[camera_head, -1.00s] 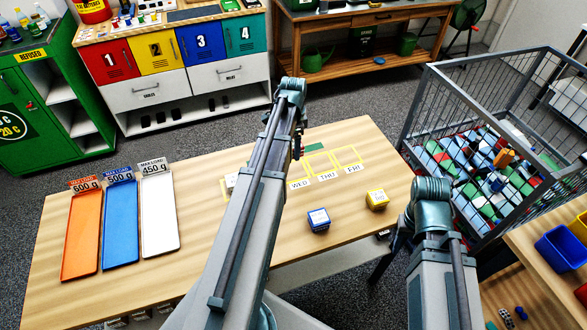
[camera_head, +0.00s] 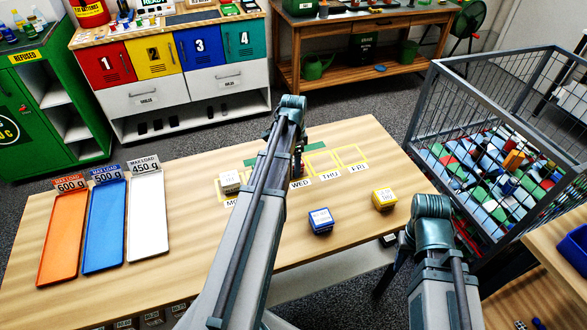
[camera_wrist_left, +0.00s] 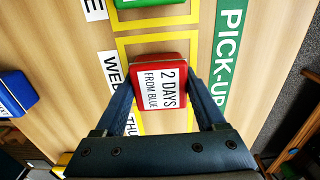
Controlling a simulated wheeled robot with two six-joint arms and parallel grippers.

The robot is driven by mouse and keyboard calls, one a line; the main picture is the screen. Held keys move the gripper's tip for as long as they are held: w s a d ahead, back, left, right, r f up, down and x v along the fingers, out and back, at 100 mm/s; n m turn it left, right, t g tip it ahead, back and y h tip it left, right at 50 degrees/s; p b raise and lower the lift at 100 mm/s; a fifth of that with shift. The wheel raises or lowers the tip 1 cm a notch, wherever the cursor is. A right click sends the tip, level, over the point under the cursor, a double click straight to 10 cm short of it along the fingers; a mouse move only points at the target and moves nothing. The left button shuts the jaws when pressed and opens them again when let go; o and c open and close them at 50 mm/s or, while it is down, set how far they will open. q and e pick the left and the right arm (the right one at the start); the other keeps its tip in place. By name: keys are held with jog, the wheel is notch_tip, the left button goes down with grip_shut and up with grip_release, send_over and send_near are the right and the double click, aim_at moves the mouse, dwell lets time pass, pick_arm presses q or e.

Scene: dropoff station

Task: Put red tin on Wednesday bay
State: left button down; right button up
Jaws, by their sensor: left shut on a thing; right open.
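The red tin (camera_wrist_left: 160,85), labelled "2 DAYS FROM BLUE", is between the fingers of my left gripper (camera_wrist_left: 160,98) in the left wrist view. My left gripper is shut on it. The tin appears within the yellow outline of the Wednesday bay (camera_wrist_left: 122,48), beside the "WED" label (camera_wrist_left: 110,68). Whether it touches the table or hangs just above cannot be told. In the head view, my left arm mostly hides the tin and this bay. My right gripper (camera_head: 388,280) is open and empty near the table's front edge, partly hidden by its arm.
A blue tin (camera_head: 320,220) and a yellow tin (camera_head: 384,199) stand in front of the bays. A white tin (camera_head: 230,182) is by the Monday label. A green tin (camera_wrist_left: 140,3) shows beyond the red one. Three trays (camera_head: 104,228) lie left; a wire cage (camera_head: 430,115) stands right.

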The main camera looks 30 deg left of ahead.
aim_at(293, 161)
pick_arm(q)
jog(key=shift+f, duration=0.15)
grip_release()
notch_tip(293, 161, up, 12)
jog(key=p, duration=1.2)
jog(key=shift+r, duration=0.2)
